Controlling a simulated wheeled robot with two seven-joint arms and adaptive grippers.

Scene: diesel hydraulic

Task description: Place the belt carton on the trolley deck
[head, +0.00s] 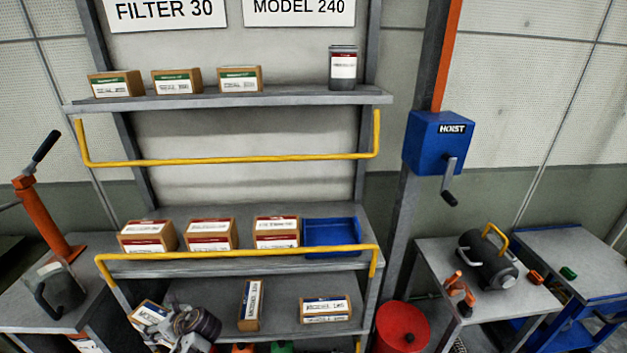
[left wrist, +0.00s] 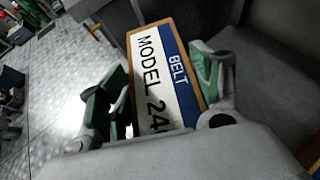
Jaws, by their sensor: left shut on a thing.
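The belt carton is a brown box with a blue and white label reading "BELT" and "MODEL 24…" in the left wrist view (left wrist: 165,75). In the head view the carton (head: 149,312) is at the left end of the lower shelf, tilted. I cannot tell whether it touches the shelf. My left gripper (head: 165,328) is shut on it, with one green-padded finger on each side in the left wrist view (left wrist: 160,90). What looks like the trolley, with a grey deck (head: 570,243) and blue frame, stands at the far right. My right gripper is not in view.
Two more blue-labelled cartons (head: 252,305) (head: 325,309) are on the lower shelf (head: 285,322). A yellow rail (head: 235,254) crosses above it. A blue hoist box (head: 437,143) on a post, a red drum (head: 401,327) and a bench (head: 520,305) stand between rack and trolley.

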